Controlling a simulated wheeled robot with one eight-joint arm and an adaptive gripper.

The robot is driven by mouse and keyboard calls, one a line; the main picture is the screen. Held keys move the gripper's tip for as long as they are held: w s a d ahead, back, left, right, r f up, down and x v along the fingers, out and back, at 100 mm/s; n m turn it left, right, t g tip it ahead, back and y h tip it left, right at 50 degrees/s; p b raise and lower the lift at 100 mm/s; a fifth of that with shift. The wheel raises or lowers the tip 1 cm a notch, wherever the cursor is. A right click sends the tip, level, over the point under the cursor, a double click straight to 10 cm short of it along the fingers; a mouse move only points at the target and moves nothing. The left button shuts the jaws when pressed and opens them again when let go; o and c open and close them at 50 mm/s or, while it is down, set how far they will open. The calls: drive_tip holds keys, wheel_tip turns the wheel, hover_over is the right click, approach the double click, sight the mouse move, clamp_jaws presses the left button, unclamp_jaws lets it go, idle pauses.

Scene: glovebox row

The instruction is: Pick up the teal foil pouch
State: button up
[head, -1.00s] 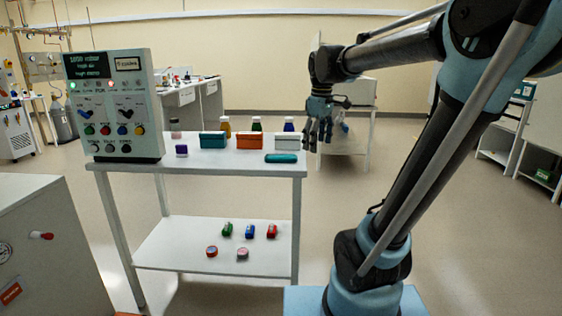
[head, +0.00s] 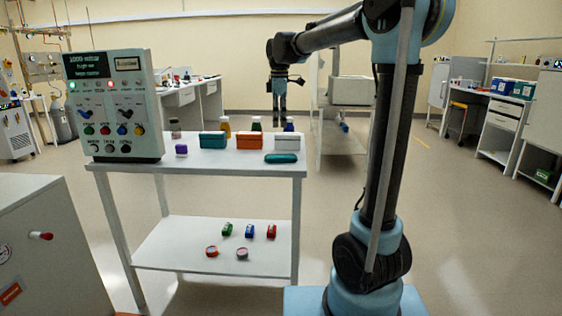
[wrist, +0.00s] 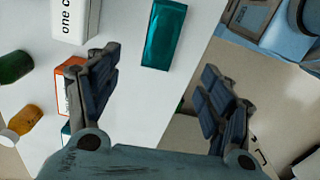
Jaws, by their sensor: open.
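The teal foil pouch (head: 281,158) lies flat near the front right edge of the white table's top (head: 232,168) in the head view. It also shows in the wrist view (wrist: 164,34), beyond and between my open fingers, not touching them. My gripper (head: 279,108) is open and empty, pointing down above the far right side of the table in the head view. In the wrist view its fingers (wrist: 158,95) are spread wide over the table edge.
Near the pouch stand a white box (head: 287,142), an orange box (head: 249,141) and a teal box (head: 213,140), with bottles behind. A control panel (head: 115,105) stands at the table's left. The lower shelf (head: 200,258) holds several small items.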

hover_over(281, 156)
drive_tip(key=f, duration=0.8)
drive_tip(key=shift+w+a, duration=0.15)
drive_tip(key=shift+a, duration=0.15)
drive_tip(key=shift+d+f, duration=0.15)
drive_tip(key=shift+f, duration=1.3)
drive_tip(key=shift+d+f, duration=0.1)
drive_tip(key=shift+f, duration=1.35)
drive_tip(key=shift+c, duration=0.3)
drive_tip(key=c, duration=1.1)
